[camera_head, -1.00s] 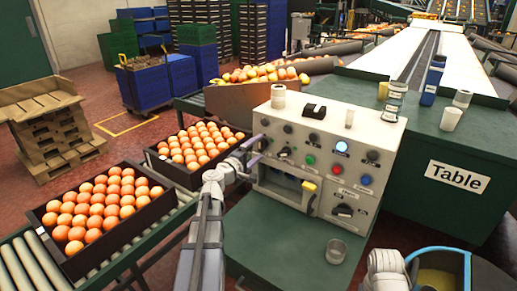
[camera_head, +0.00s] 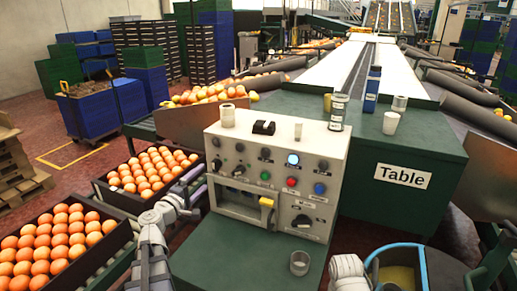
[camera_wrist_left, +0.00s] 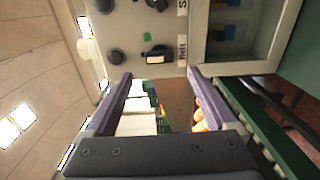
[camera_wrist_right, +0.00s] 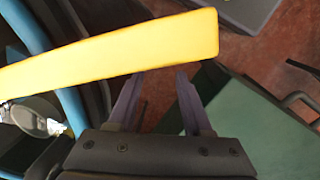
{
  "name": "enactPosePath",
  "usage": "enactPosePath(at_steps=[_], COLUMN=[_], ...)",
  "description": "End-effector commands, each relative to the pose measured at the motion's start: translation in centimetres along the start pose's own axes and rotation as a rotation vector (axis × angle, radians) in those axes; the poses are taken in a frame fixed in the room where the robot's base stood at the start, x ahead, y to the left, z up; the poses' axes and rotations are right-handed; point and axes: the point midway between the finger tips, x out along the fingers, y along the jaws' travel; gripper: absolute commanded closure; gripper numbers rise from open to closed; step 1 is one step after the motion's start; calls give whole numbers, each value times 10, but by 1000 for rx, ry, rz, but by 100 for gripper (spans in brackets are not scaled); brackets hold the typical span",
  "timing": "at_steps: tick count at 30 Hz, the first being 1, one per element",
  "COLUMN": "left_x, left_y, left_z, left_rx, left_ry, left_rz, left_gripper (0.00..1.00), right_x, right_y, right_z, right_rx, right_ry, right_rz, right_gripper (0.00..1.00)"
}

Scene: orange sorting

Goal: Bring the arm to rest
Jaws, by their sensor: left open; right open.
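My left gripper (camera_head: 198,178) is at the left side of the white control box (camera_head: 238,180) in the head view. In the left wrist view my left gripper (camera_wrist_left: 160,78) has its two purple fingers apart, with nothing between them. The box's knobs and panel lie just past its fingertips. My right arm (camera_head: 347,272) shows only in part at the bottom of the head view. In the right wrist view my right gripper (camera_wrist_right: 158,80) has its fingers apart and empty. A yellow bar (camera_wrist_right: 120,50) crosses close in front of them and covers the tips.
Trays of oranges (camera_head: 62,245) sit on the left conveyor. A glass (camera_head: 299,263) stands on the green surface (camera_head: 235,245) before the box. A blue-rimmed container (camera_head: 395,252) is at lower right. The green table (camera_head: 440,150) holds bottles and cups.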

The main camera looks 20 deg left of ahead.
Motion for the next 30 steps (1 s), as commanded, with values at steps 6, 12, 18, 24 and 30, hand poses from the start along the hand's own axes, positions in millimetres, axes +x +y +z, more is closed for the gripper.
enactPosePath(at_steps=[6,12,18,24,30], left_x=[11,28,-6,-76,-134], left_y=[4,-3,-26,-36,-23], left_z=[34,165,300,376,395], left_rx=[48,263,570,915,1236], left_ry=[-78,-398,-796,-1131,-1319], left_rz=[-45,-240,-502,-780,-1027], left_gripper=[10,10,10,10,10], right_x=[-14,-59,-111,-161,-200], right_y=[1,6,11,15,19], right_z=[1,4,6,10,12], right_rx=[0,0,0,1,1], right_ry=[0,0,0,0,0], right_rz=[0,0,0,0,0], right_gripper=[50,50,50,50,50])
